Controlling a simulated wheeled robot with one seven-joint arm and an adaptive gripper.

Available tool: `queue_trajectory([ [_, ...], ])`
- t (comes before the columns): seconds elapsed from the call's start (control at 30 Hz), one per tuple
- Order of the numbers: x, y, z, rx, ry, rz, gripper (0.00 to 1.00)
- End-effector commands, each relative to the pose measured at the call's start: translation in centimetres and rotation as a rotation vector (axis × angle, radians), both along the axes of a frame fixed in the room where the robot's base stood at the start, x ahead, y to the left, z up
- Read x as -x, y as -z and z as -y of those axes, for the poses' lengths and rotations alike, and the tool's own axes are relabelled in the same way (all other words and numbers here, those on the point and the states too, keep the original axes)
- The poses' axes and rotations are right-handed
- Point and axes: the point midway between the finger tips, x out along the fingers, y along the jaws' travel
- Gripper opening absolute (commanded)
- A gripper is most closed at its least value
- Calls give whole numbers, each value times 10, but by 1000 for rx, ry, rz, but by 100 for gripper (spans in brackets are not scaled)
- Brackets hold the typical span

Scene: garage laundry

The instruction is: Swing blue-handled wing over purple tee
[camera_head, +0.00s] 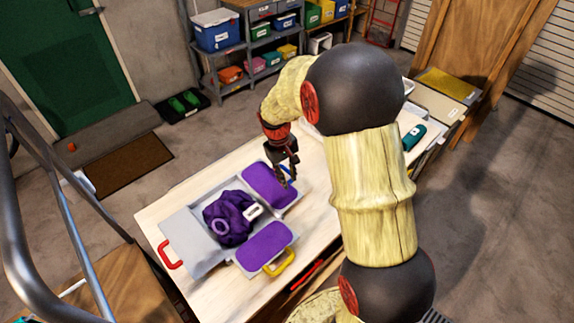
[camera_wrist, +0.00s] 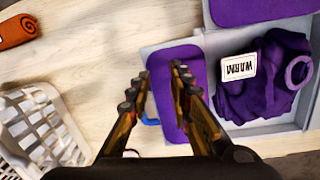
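The purple tee (camera_head: 230,220) lies bunched in the middle of a grey folding board, with a white tag reading "WARM". It also shows at the right of the wrist view (camera_wrist: 262,98). The blue-handled wing (camera_head: 262,192) lies flat beside it with a purple pad; the wing also shows in the wrist view (camera_wrist: 188,52). Its blue handle (camera_wrist: 151,122) shows partly between my fingers, near the left one. My gripper (camera_head: 288,182) is over this wing's handle end, pointing down. In the wrist view my gripper (camera_wrist: 161,70) has its fingers apart. Contact with the handle cannot be told.
A purple-padded wing with a yellow handle (camera_head: 281,263) and a grey wing with a red handle (camera_head: 170,255) lie open around the tee. A white basket (camera_wrist: 40,128) and an orange roll (camera_wrist: 18,30) are on the wooden table. Shelves (camera_head: 250,60) stand behind.

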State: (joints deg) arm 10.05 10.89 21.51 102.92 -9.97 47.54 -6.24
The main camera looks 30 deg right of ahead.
Motion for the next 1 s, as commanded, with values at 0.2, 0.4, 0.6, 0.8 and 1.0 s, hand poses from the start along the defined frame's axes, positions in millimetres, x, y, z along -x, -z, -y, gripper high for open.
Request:
queue_trajectory([
  [0.2,-65,28,28,44,-105,27,21],
  [0.4,-96,13,39,79,-193,83,21],
  [0.6,-96,35,43,78,-199,79,21],
  [0.8,-97,65,48,78,-198,80,21],
  [1.0,-98,84,52,78,-198,81,21],
])
